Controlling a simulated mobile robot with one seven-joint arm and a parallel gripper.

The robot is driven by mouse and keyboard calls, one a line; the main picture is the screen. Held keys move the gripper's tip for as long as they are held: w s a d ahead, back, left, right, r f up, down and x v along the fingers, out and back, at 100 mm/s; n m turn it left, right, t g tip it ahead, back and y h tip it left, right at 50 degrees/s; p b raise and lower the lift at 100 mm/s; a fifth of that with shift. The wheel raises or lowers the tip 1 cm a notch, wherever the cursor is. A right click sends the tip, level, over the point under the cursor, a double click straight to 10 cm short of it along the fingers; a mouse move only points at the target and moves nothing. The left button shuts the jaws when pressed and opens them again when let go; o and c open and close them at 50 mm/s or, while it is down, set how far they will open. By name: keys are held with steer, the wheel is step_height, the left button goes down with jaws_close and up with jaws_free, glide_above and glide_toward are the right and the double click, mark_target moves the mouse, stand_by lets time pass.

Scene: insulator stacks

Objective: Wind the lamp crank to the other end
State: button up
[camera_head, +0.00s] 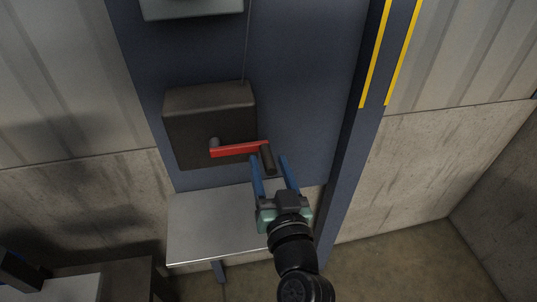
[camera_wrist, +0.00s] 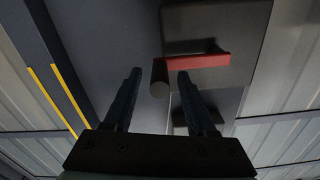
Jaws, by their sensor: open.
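The lamp crank is a red arm (camera_head: 236,150) on the front of a dark box (camera_head: 207,110), which is mounted on a blue panel. The crank's pivot is at its left end in the head view, and a dark cylindrical handle (camera_head: 268,159) sits at its right end. My gripper (camera_head: 271,163) is open, with its two blue fingers reaching toward the handle. In the wrist view the handle (camera_wrist: 160,78) shows between the fingertips of my gripper (camera_wrist: 159,75), and the red arm (camera_wrist: 205,61) runs off to the right. I cannot tell whether a finger touches the handle.
A pale metal shelf (camera_head: 205,228) juts out below the box. A blue post with yellow stripes (camera_head: 375,55) stands to the right. A thin cable (camera_head: 247,45) runs up from the box toward a grey fixture (camera_head: 190,8). Concrete walls surround the panel.

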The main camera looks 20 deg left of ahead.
steer(key=shift+x, duration=0.85)
steer(key=shift+c, duration=0.4)
jaws_close()
stand_by(0.5)
